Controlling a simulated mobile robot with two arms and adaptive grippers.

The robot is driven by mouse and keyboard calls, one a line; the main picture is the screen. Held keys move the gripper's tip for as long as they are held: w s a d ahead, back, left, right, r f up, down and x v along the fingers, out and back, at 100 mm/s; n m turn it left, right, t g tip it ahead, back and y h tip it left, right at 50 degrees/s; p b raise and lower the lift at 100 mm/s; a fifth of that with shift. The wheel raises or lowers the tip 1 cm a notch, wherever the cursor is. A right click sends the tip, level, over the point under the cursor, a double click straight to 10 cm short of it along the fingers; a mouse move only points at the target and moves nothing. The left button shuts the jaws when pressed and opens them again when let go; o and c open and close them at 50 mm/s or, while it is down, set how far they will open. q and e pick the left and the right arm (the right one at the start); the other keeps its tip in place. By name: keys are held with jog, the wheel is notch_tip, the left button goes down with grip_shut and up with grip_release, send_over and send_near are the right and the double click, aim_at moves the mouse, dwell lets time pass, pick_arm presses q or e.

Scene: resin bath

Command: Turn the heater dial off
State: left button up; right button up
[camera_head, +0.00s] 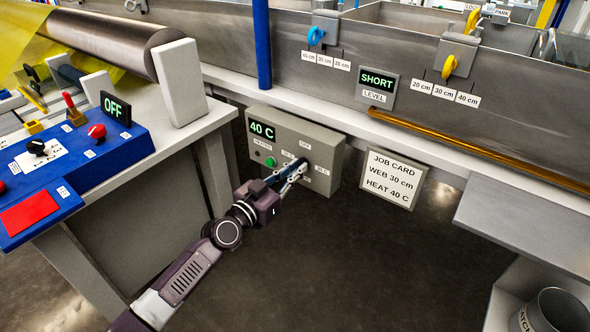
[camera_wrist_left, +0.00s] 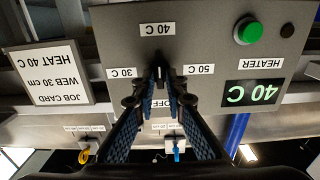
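The heater box (camera_head: 285,138) is a grey panel below the bath's front ledge, with a lit 40 C display (camera_head: 262,131) and a green button (camera_head: 270,162). In the upside-down left wrist view, its dark heater dial (camera_wrist_left: 161,73) sits among labels for 30 C, 40 C, 50 C and OFF. My left gripper (camera_head: 303,167) is at the dial, its fingertips (camera_wrist_left: 161,82) closed in on either side of the knob. The fingers hide much of the dial and part of the OFF label, so its pointer is hard to read. My right gripper is in neither view.
A job card (camera_head: 393,178) reading WEB 30 cm, HEAT 40 C is right of the box. A blue control panel (camera_head: 80,160) with an OFF display stands left. A blue post (camera_head: 262,45) and brass bar (camera_head: 480,150) are above; a grey shelf (camera_head: 530,210) is right.

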pick_arm(q)
grip_shut()
